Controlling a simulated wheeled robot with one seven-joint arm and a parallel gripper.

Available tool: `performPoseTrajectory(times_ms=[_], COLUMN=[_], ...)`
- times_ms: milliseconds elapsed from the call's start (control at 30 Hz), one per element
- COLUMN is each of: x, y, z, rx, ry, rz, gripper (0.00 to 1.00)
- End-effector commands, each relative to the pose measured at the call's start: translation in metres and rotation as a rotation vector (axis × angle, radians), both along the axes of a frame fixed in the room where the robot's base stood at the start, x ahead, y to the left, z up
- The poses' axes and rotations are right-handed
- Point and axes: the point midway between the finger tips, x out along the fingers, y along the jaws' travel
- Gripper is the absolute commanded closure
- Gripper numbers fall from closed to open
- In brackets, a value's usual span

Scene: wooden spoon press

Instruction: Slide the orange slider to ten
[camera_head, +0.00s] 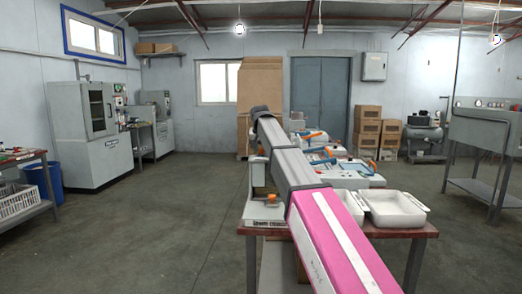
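Several grey-white devices with orange parts stand on the table (417,232) ahead of me. One orange part (313,135) is at the back, another (326,161) is nearer, and a small one (373,166) is to the right. A further orange piece (272,198) shows at the left beside my arm. I cannot tell which of these is the orange slider, and no scale or number ten can be read. My grey and pink arm reaches over the table and hides much of it. I cannot make out my gripper's fingers.
Two white trays (393,209) sit at the table's right front. Cardboard boxes (367,125) are stacked behind, by a blue-grey door (321,95). A grey machine (88,130) and a blue bin (43,180) stand at left. The floor (165,225) left of the table is clear.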

Motion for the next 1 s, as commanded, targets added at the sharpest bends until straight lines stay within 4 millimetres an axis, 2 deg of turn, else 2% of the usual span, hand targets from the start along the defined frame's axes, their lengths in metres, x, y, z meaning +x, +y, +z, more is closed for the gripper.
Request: performPoseTrajectory(times_ms=[167,500,767,800,867,1000], x=[0.000,-0.002,-0.002,-0.002,-0.002,-0.002], y=[-0.005,-0.054,-0.055,-0.055,-0.055,-0.055], z=[0.000,0.000,0.000,0.000,0.000,0.000], rx=[0.000,-0.001,-0.001,-0.001,-0.001,0.000], ry=[0.000,0.000,0.000,0.000,0.000,0.000], rz=[-0.001,-0.001,0.001,0.001,0.001,0.000], gripper=[1.00,1.00,1.00,0.61,0.43,0.43])
